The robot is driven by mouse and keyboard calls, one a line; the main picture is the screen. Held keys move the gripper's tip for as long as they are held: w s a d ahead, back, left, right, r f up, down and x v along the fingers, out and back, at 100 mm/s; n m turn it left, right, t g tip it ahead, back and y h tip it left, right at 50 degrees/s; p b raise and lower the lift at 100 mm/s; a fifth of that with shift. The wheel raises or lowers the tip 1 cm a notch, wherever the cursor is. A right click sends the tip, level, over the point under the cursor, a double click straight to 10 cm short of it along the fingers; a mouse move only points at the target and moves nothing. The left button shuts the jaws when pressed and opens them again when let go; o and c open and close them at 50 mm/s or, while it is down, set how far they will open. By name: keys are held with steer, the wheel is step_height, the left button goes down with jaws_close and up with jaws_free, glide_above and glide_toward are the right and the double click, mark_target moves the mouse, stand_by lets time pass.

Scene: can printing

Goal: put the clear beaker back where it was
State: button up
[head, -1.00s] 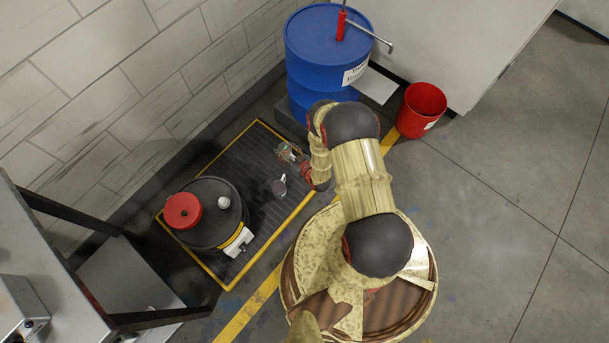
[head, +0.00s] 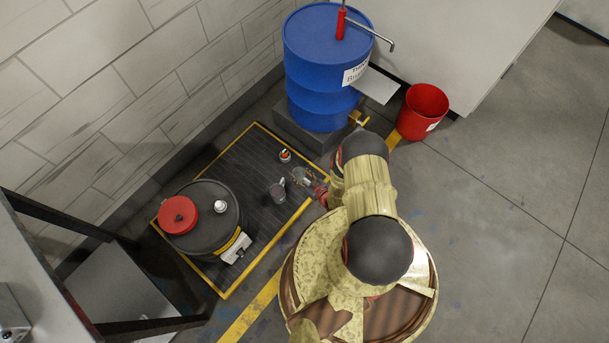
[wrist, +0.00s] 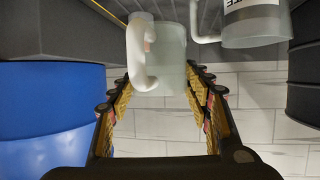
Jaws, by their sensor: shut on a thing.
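The clear beaker (wrist: 170,58), pale and see-through with a white handle, is between the fingers of my gripper (wrist: 160,90) in the wrist view. My gripper is shut on it. In the head view my gripper (head: 304,178) is over the right part of the black grated mat (head: 240,163), and the beaker is hard to make out there. I cannot tell whether its base touches the mat.
A grey jug (head: 278,192) stands close beside my gripper; it also shows in the wrist view (wrist: 255,25). A small can (head: 285,155) is just behind. A black drum (head: 208,235) is left, a blue drum (head: 325,60) behind, a red bucket (head: 423,108) right.

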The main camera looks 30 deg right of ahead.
steer(key=w+d+f+b, duration=0.1)
steer(key=f, duration=0.1)
steer(key=w+d+f+b, duration=0.1)
steer(key=d+f, duration=0.1)
steer(key=w+d+f+b, duration=0.1)
steer(key=f, duration=0.1)
steer(key=shift+w+d+f+b, duration=0.15)
steer(key=shift+w+d+b, duration=0.1)
steer(key=shift+d+b, duration=0.15)
step_height(320, 180, down, 3)
steer(key=shift+f+b, duration=0.15)
steer(key=shift+b, duration=0.65)
steer(key=o, duration=1.2)
steer(key=shift+o, duration=0.2)
